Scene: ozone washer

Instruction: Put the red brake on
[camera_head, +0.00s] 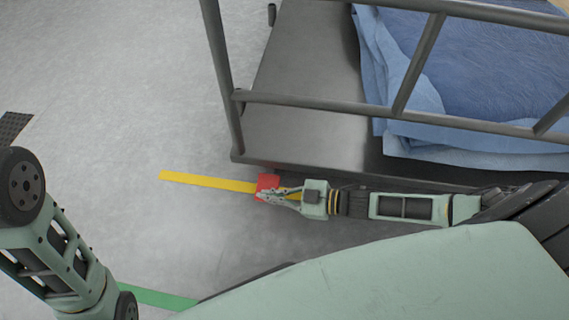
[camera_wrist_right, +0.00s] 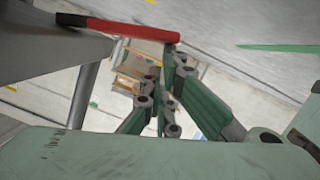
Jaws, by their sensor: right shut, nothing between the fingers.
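The red brake (camera_head: 267,184) is a small red piece at the lower edge of the grey bed frame, low over the floor. In the right wrist view it is a red bar (camera_wrist_right: 120,28) at the top, running along a grey part. My right gripper (camera_head: 266,197) is shut and empty, with its fingertips at the near edge of the red piece in the head view. In the wrist view its fingers (camera_wrist_right: 166,80) are just below the bar's right end; I cannot tell if they touch it. My left arm shows at the left, but its gripper does not.
The bed's grey platform (camera_head: 305,120) and dark side rails (camera_head: 300,101) stand above and to the right of the brake, with blue bedding (camera_head: 460,70) on top. A yellow floor strip (camera_head: 205,181) runs left from the brake.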

